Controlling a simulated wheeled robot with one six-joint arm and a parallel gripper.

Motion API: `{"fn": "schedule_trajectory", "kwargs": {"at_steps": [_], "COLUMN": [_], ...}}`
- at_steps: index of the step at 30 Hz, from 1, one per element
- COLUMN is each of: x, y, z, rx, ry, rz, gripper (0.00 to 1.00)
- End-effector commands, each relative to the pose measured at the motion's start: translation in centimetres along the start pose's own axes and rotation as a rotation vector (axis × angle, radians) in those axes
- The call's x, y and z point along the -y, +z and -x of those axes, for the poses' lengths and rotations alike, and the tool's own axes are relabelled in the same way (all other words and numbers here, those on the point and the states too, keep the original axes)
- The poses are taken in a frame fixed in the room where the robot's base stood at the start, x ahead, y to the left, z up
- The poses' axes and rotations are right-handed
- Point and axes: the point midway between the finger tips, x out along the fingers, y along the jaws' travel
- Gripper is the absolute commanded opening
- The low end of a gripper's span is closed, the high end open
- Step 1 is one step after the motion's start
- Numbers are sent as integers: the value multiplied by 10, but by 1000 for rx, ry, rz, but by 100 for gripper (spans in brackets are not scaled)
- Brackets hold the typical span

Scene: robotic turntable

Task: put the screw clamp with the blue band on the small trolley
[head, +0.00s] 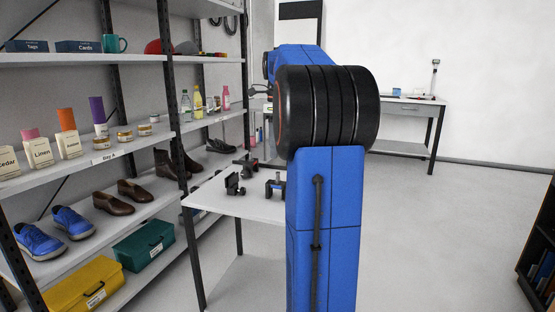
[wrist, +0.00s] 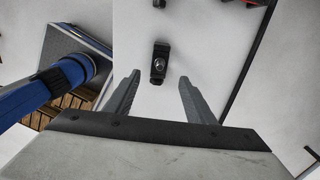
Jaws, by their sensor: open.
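Several dark screw clamps stand on a white table in the head view: one at the front left (head: 234,184), one behind it (head: 246,166), and one at the right (head: 275,187) with a bluish part near its top. My arm partly covers the table's right side. In the wrist view a black clamp (wrist: 160,62) with a silver screw stands on the white top (wrist: 195,35), just ahead of my gripper (wrist: 160,80). My gripper is open and empty, its fingers either side of the line to that clamp. No blue band shows on it in this view. I cannot make out a small trolley for certain.
A tall shelf unit (head: 95,154) with shoes, jars, bottles and bins stands left of the white table (head: 215,200). A far table (head: 415,101) carries small items. A dark bookcase (head: 540,255) is at the right edge. Open floor (head: 430,230) lies on the right.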

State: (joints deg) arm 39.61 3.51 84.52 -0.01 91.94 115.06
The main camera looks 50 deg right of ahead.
Motion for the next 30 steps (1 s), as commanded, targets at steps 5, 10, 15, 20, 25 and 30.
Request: {"fn": "schedule_trajectory", "kwargs": {"at_steps": [5,10,15,20,25,30], "x": [0,0,-22,-79,-150,-218], "y": [0,0,8,24,35,34], "z": [12,13,12,2,-18,-46], "rx": [0,0,6,21,31,30], "ry": [0,1,-14,-59,-122,-191], "rz": [0,1,102,402,793,1180], "gripper": [50,50,50,50,50,50]}}
